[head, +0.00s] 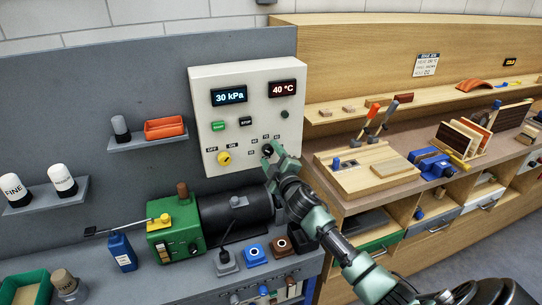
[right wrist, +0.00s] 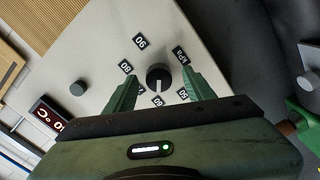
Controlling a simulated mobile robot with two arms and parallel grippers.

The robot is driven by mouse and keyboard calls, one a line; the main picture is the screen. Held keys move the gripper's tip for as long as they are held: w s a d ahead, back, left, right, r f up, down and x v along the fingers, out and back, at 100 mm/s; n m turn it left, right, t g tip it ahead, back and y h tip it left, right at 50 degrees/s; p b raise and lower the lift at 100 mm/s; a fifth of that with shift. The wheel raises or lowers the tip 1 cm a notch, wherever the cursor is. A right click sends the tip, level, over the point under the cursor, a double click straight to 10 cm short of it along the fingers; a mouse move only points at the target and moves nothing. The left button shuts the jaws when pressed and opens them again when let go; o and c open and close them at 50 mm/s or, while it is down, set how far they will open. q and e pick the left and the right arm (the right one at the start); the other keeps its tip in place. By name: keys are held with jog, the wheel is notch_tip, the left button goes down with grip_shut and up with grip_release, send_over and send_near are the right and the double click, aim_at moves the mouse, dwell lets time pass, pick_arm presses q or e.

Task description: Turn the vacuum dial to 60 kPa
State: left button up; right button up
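The vacuum dial (head: 267,149) is a small black knob on the white control panel (head: 207,90). The panel's left display (head: 229,97) reads 30 kPa. In the right wrist view the dial (right wrist: 158,77) shows a white pointer line toward the bottom of the picture, with small dark number labels around it. My right gripper (head: 274,160) is at the panel in front of the dial. In the right wrist view its fingers (right wrist: 159,90) are open on either side of the dial, with gaps between them and the knob. My left gripper is not in view.
The panel also bears a 40 °C display (head: 284,88), a green start button (head: 218,126), a black stop button (head: 246,121) and a yellow switch (head: 224,158). A green and black pump (head: 172,240) stands below. A wooden workbench (head: 345,205) is at the right.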

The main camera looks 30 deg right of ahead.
jog(key=b+v, duration=0.1)
jog(key=v, duration=0.6)
jog(key=shift+s+b, duration=0.3)
jog(key=shift+s, duration=0.1)
